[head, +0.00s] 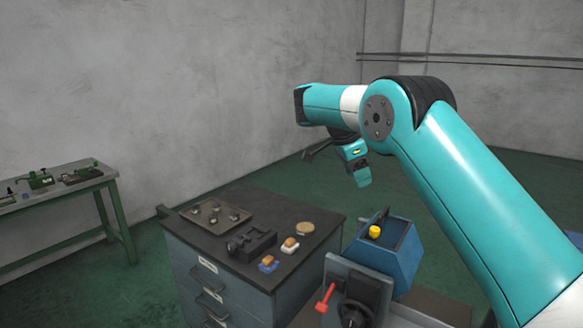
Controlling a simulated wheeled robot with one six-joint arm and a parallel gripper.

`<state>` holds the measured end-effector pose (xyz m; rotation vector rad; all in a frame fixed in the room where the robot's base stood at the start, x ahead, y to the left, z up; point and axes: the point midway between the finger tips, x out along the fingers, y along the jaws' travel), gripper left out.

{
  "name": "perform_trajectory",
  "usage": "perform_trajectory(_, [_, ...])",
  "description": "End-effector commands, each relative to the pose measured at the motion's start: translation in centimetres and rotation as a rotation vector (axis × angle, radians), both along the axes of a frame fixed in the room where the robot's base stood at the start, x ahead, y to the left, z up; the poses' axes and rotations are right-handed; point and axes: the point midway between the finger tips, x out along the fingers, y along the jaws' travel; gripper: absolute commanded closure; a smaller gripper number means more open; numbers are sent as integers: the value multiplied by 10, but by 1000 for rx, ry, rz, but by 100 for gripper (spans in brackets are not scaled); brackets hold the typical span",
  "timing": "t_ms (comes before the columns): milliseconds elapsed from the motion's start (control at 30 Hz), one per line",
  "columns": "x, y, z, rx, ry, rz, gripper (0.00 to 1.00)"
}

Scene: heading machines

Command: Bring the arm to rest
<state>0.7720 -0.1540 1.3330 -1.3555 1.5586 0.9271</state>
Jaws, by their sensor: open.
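My teal and white arm reaches in from the lower right of the head view, bends at the elbow, and its upper part points left. The fingertips are too small to make out well.
On the cabinet's dark top are a tray (214,215) with small parts, a dark fixture (251,244), small orange-topped pieces (290,244) and a round tan disc (305,228). A blue machine (388,250) with a yellow button (375,231) and red-handled lever (326,298) stands close right. A green-legged bench (65,190) is left.

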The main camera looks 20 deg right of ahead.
Motion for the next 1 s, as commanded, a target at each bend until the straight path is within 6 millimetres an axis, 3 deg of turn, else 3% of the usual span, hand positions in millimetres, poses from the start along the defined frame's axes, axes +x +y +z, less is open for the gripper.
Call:
perform_trajectory(167, [-4, 3, 2, 0, 21, 113, 44])
perform_trajectory(333, [-29, 24, 1, 15, 97, 554, 44])
perform_trajectory(467, [-72, 56, -14, 57, 149, 989, 44])
perform_trajectory(567, [-119, 87, -32, 107, 166, 1316, 44])
perform_trajectory(800, [-268, 162, -88, 281, 97, 2007, 44])
perform_trajectory(900, [-318, 181, -103, 347, 47, 2183, 44])
perform_trajectory(1000, [-352, 193, -112, 393, 6, 2293, 44])
